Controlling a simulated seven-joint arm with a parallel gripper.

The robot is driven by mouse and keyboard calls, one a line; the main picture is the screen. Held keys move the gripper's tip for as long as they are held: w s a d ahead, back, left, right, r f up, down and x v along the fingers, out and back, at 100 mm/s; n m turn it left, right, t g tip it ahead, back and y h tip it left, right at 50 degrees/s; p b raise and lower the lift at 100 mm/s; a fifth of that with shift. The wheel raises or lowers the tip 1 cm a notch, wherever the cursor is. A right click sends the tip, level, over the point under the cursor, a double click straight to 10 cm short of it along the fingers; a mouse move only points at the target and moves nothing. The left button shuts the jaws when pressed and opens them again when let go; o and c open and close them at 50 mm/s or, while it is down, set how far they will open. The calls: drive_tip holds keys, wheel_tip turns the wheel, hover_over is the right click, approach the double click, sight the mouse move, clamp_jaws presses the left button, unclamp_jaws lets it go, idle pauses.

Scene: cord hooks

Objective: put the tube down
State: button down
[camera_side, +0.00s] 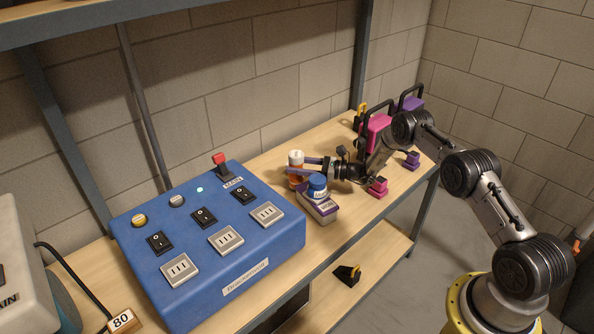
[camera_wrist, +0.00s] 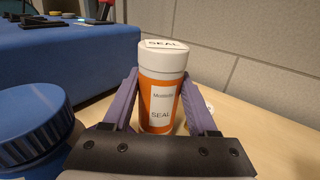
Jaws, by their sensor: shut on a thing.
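The tube (camera_side: 296,157) is orange with a white cap marked SEAL. It stands upright between the two purple fingers of my gripper (camera_side: 305,166), over the wooden bench just right of the blue switch box. In the wrist view the tube (camera_wrist: 160,100) fills the gap between the fingers of my gripper (camera_wrist: 160,100), one on each side, and my gripper is shut on it. The tube's lower end is partly hidden by the gripper, and I cannot tell whether it touches the bench.
The blue switch box (camera_side: 250,262) stands to the left. The block wall (camera_side: 225,125) is behind.

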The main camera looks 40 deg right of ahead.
sight(297, 156)
drive_tip(key=r, duration=0.8)
drive_tip(key=shift+s+a+r, duration=0.25)
drive_tip(key=shift+s+a, duration=0.05)
drive_tip(key=shift+a, duration=0.05)
drive_tip(key=s+a+r+n+g+y, duration=0.3)
drive_tip(key=s+a+n+g+y, duration=0.15)
drive_tip(key=s+a, duration=0.3)
drive_tip(key=shift+g, duration=0.25)
drive_tip(key=shift+w+d+f, duration=0.2)
drive_tip(key=shift+w+f, duration=6.2)
drive_tip(key=shift+w, duration=0.15)
drive_tip(key=shift+f, duration=0.15)
drive_tip(key=shift+c, duration=0.9)
unclamp_jaws()
